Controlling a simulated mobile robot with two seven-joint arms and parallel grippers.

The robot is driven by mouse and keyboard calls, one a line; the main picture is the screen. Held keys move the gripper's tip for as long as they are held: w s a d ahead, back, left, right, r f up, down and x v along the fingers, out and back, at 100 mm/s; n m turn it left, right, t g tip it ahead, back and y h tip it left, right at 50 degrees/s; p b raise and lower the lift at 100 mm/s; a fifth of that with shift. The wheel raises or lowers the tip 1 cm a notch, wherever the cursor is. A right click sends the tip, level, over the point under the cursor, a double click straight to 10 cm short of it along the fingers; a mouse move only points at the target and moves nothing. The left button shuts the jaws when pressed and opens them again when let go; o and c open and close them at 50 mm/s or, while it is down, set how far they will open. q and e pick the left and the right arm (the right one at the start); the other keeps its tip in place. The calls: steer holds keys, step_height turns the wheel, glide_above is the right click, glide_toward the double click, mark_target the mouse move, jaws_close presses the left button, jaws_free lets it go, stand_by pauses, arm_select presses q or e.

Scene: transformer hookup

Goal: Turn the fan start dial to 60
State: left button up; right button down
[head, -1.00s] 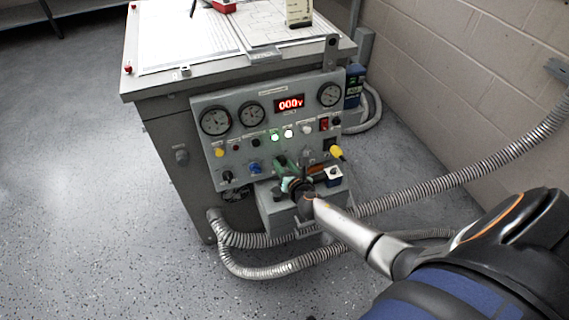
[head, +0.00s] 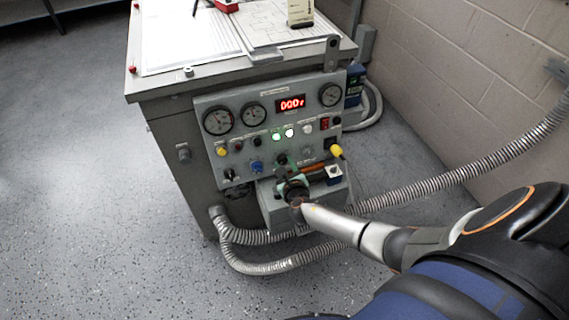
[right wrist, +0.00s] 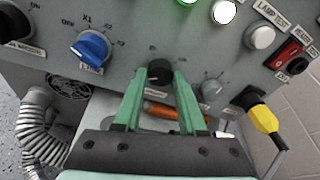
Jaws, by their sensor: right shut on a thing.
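A small black dial (right wrist: 159,69) sits low in the middle of the grey control panel (head: 243,179). In the right wrist view the green fingers of my right gripper (right wrist: 160,76) are on either side of it, and the gripper is shut on it. In the head view the right gripper (head: 283,170) reaches the panel's lower edge, and the wrist partly covers this spot. The dial's scale is too small to read, so its setting and whether it is the fan start dial cannot be told. My left gripper is not in view.
A blue selector knob (right wrist: 92,47) is left of the held dial and a grey dial (right wrist: 212,87) is right of it. A yellow plug (right wrist: 266,117) sits further right. An open grey tray (head: 270,205) juts out below the panel. Ribbed conduits (head: 240,267) run in front.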

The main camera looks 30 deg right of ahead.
stand_by(0.4)
steer(key=shift+c, duration=2.4)
jaws_free()
steer(key=shift+s, duration=0.1)
steer(key=shift+s+a+r, duration=0.15)
steer(key=shift+s, duration=0.05)
steer(key=p+v, duration=0.4)
steer(key=v, duration=0.7)
steer(key=shift+s+p, duration=0.4)
steer(key=shift+a, duration=0.2)
